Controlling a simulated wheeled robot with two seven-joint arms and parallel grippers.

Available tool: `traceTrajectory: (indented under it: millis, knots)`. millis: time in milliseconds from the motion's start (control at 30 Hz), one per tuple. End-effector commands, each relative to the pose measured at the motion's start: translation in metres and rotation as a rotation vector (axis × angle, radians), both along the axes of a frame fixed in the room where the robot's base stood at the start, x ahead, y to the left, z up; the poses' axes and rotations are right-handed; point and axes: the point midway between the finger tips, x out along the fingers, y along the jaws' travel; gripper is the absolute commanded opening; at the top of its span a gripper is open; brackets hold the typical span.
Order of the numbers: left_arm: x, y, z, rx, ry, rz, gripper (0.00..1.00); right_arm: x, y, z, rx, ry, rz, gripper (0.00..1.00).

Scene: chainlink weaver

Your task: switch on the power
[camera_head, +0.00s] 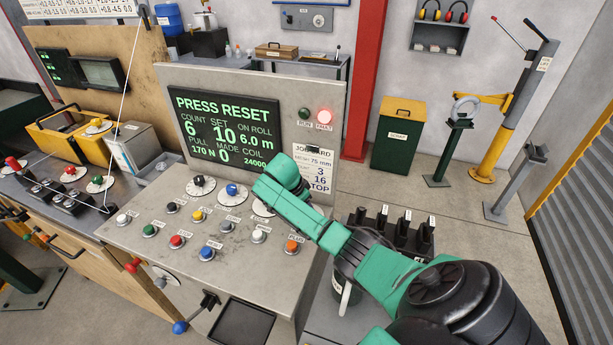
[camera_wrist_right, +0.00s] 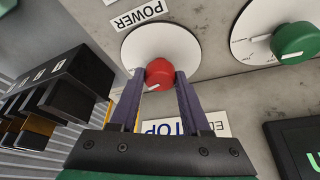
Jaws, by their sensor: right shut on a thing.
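The red power knob (camera_wrist_right: 160,73) sits on a white round dial plate (camera_wrist_right: 160,45) under a POWER label (camera_wrist_right: 138,14) in the right wrist view. My right gripper (camera_wrist_right: 160,82) is shut on the knob, with one finger on each side of it. A light pointer mark shows on the knob's lower edge. In the head view my right gripper (camera_head: 262,185) reaches over the sloped control panel (camera_head: 225,258) and hides the knob. Only part of the dial plate (camera_head: 262,209) shows there. My left gripper is in neither view.
The screen (camera_head: 222,127) reads PRESS RESET. The red FAULT lamp (camera_head: 324,115) glows; the green RUN lamp (camera_head: 304,113) looks dim. A blue knob (camera_head: 231,190) and several coloured buttons stand close by. Black upright blocks (camera_head: 403,230) stand right of the panel, near my arm.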

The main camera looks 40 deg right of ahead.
Motion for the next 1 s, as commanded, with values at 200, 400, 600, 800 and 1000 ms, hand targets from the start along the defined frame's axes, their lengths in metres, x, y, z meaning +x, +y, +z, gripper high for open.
traceTrajectory:
  millis: [200, 400, 600, 800, 1000]
  knots:
    - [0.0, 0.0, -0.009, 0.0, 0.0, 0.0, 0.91, 0.002, 0.0, -0.001, 0.0, -0.002, -0.162, 0.0]
    - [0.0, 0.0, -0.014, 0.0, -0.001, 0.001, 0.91, 0.002, -0.001, -0.001, 0.0, -0.002, -0.263, 0.0]
    - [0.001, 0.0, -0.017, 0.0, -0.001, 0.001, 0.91, 0.003, -0.001, 0.0, -0.002, -0.002, -0.314, 0.0]
    - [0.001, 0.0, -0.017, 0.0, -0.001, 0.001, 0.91, 0.002, -0.002, 0.001, -0.003, -0.002, -0.327, 0.0]
    - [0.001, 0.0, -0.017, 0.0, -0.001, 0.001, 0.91, 0.002, -0.002, 0.001, -0.003, -0.002, -0.327, 0.0]
